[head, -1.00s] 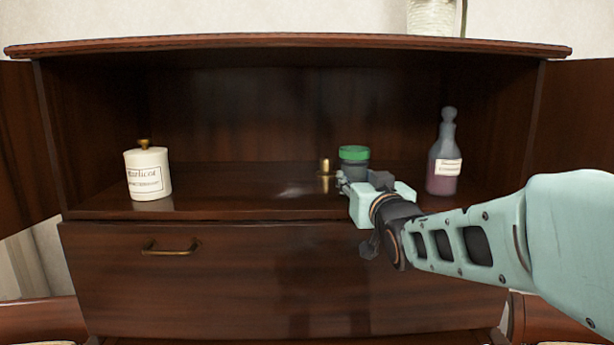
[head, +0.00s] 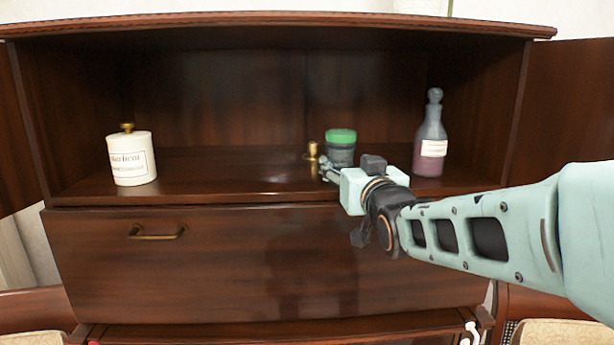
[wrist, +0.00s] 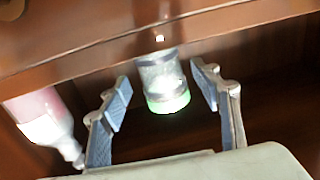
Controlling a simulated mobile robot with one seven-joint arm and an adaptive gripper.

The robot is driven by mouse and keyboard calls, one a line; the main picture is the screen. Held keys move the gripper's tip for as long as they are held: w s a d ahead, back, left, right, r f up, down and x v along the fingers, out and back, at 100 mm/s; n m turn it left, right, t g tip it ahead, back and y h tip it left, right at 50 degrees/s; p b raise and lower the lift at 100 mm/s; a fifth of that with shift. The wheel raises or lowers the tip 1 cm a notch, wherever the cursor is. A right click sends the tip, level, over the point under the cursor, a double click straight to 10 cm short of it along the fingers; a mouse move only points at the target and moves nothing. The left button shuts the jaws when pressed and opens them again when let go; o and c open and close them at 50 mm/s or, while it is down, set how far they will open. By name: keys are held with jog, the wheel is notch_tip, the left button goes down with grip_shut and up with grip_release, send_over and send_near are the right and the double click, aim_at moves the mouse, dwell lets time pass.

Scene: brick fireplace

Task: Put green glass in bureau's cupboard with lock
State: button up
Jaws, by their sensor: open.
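The green glass, a clear greenish jar with a bright green lid (head: 341,138), stands upright on the shelf of the bureau's open cupboard (head: 230,175), right of centre. My gripper (head: 328,172) is in front of the jar and slightly below it in the head view, with its fingers partly hidden. In the wrist view, which is upside down, the open fingers of my gripper (wrist: 160,100) lie on both sides of the jar (wrist: 160,72), with visible gaps. No lock can be made out.
A small brass object (head: 312,156) stands just left of the jar. A purple stoppered bottle (head: 431,145) stands to its right; a white lidded pot (head: 131,160) is far left. The closed drawer (head: 190,265) is below, and the cupboard doors stand open at both sides.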

jog(key=s+b, duration=0.1)
jog(key=s, duration=0.8)
jog(key=s+f+m+g+h, duration=0.1)
jog(key=s+f+g, duration=1.1)
jog(key=s+f, duration=1)
jog(key=shift+f+h, duration=0.3)
